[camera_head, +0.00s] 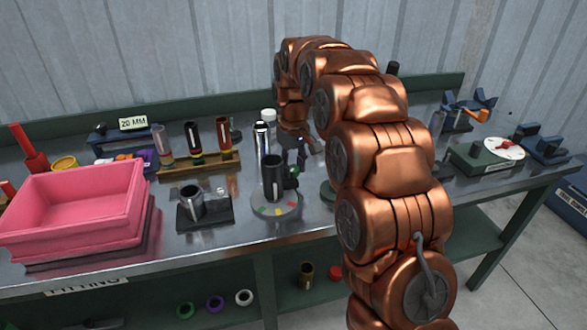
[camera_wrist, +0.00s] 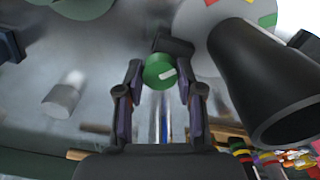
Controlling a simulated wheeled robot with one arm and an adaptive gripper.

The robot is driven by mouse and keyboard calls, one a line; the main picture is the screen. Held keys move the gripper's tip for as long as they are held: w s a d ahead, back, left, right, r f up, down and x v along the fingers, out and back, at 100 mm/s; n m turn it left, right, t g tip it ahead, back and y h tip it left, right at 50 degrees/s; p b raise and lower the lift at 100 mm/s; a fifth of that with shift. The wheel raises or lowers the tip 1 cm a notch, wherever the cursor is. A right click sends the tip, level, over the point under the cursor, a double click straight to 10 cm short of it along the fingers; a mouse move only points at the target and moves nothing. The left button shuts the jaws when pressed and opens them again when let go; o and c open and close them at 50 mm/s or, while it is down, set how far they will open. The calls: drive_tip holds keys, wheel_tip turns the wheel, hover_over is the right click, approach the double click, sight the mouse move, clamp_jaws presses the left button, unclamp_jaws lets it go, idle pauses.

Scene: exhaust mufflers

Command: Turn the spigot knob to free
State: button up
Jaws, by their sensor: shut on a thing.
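The spigot is a black upright cylinder (camera_head: 273,178) on a round grey base (camera_head: 268,208) with coloured patches. Its green knob (camera_head: 291,170) sticks out on the right side. In the wrist view the knob (camera_wrist: 153,73) shows a white mark slanting toward the right, and the black cylinder (camera_wrist: 262,75) stands to the right of my fingers. My gripper (camera_wrist: 161,79) is shut on the knob, with one dark finger on each side. In the head view my gripper (camera_head: 303,152) is small and partly hidden by my copper arm.
A black holder with a cup (camera_head: 191,203) stands left of the spigot. A wooden rack (camera_head: 199,165) with several tubes and a silver bottle (camera_head: 262,142) stand behind. Pink trays (camera_head: 75,205) fill the left. A dial device (camera_head: 490,155) is at right. Bare bench lies in front.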

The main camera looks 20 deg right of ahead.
sight(294, 168)
drive_tip(key=n, duration=0.4)
drive_tip(key=shift+n, duration=2.2)
drive_tip(key=o, duration=1.2)
drive_tip(key=shift+c, duration=0.2)
drive_tip(key=shift+r, duration=0.1)
wheel_tip(294, 168, up, 12)
